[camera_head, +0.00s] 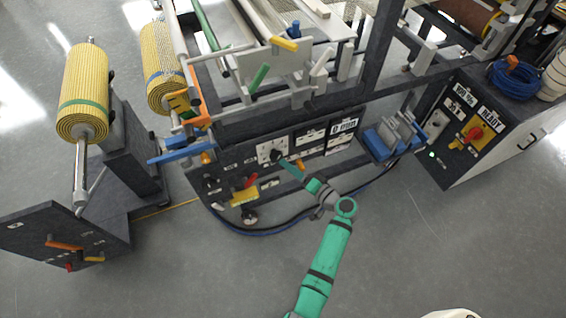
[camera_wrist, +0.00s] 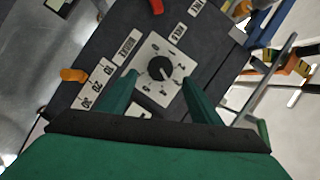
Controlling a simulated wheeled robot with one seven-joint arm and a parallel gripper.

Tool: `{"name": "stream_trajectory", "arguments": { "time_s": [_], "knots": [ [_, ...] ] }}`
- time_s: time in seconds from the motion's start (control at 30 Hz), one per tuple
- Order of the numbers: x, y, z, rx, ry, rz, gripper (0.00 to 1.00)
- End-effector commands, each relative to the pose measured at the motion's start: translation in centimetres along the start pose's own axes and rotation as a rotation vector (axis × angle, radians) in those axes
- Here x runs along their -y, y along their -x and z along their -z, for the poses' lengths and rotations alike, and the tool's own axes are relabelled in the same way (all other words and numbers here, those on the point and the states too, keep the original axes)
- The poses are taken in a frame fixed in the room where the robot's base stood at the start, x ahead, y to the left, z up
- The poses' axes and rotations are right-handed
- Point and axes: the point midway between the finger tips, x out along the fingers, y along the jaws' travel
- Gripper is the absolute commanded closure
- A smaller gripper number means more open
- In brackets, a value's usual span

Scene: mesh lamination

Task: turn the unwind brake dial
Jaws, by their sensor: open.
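The brake dial (camera_wrist: 160,68) is a round black knob on a white square plate with marks around it. It sits on the dark control panel of the machine. In the wrist view my gripper (camera_wrist: 160,88) is open, with one green finger on each side of the lower part of the plate. The knob lies just beyond the fingertips, roughly midway between them, and no contact shows. In the head view my gripper (camera_head: 291,168) reaches the panel from the lower right, close to the white dial plate (camera_head: 271,150). The fingers partly cover the dial there.
An orange knob (camera_wrist: 74,75) and a red one (camera_wrist: 155,6) are near the dial on the panel.

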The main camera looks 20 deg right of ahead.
Motion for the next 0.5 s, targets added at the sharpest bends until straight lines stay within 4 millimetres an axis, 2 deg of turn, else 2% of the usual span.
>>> {"name": "stream_trajectory", "arguments": {
  "time_s": [0.1,0.2,0.5],
  "knots": [
    [0.0,1.6,-0.1,0.001,0.001,-0.001,0.42],
    [0.0,2.4,-0.1,0.001,0.001,-0.001,0.42],
    [0.1,2.8,-0.1,0.003,0.001,0.001,0.42]
  ]
}}
